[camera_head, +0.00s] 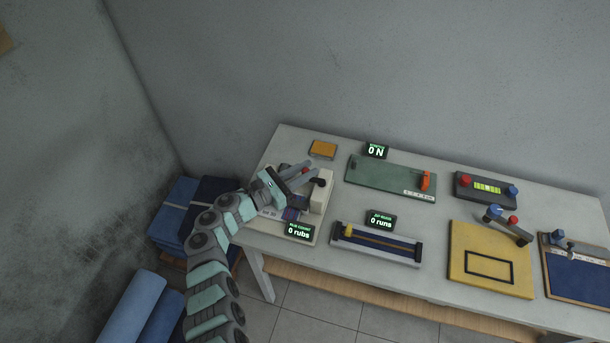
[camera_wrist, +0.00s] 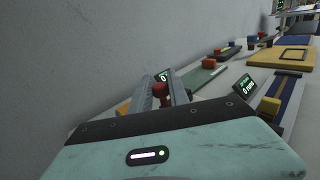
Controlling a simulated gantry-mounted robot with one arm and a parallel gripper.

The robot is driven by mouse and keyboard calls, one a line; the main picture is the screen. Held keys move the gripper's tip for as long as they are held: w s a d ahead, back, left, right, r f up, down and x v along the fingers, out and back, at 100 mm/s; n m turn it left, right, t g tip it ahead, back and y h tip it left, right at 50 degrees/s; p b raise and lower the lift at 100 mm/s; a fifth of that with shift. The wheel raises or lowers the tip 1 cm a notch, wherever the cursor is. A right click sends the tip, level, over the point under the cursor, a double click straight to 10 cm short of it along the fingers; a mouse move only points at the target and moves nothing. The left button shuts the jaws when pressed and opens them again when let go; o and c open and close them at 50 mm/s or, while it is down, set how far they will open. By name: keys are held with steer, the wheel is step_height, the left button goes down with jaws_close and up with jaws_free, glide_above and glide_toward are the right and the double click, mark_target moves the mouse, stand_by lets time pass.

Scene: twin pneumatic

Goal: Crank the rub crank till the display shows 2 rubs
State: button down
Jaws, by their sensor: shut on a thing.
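The rub tester (camera_head: 322,197) is a pale machine at the left end of the table. Its display (camera_head: 299,231) reads "0 rubs". My gripper (camera_head: 312,170) is over the machine from the left. In the wrist view my gripper (camera_wrist: 172,88) is shut on a red knob (camera_wrist: 161,91), which shows between the two grey fingers. I take this knob for the handle of the rub crank. The rest of the crank is hidden by my gripper. A dark arm with a rounded end (camera_head: 318,182) lies close to the fingers on top of the machine.
An orange block (camera_head: 323,149) lies behind the machine. A green device with a red lever (camera_head: 426,182) and a "0 N" display (camera_head: 376,151) stands to the right. A blue slider unit (camera_head: 376,247) with a "0 runs" display (camera_head: 381,221) is at the front. Blue fabric (camera_head: 176,212) lies left of the table.

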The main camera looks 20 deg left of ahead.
steer(key=shift+w+f+m+g+h+b, duration=0.25)
steer(key=shift+f+m+h+b, duration=0.2)
steer(key=shift+b, duration=0.55)
steer(key=shift+f+m+g+h+b, duration=0.1)
steer(key=shift+m+g+h+b, duration=0.25)
steer(key=shift+b, duration=0.4)
steer(key=f+b, duration=0.1)
steer(key=g+b, duration=0.1)
steer(key=b, duration=0.1)
steer(key=shift+w+f+m+h, duration=0.2)
steer(key=shift+f+m+h, duration=0.1)
steer(key=shift+f, duration=0.05)
steer(key=shift+a+f+g+h+b, duration=0.15)
steer(key=shift+f+g+h+b, duration=0.2)
steer(key=shift+b, duration=0.9)
steer(key=shift+w+r+m+g+b, duration=0.1)
steer(key=shift+r+m+g+b, duration=0.2)
steer(key=shift+b, duration=0.6)
steer(key=shift+r+b, duration=0.45)
steer(key=shift+b, duration=0.1)
steer(key=shift+r+h+b, duration=0.35)
steer(key=shift+r+h, duration=0.1)
steer(key=shift+r, duration=0.7)
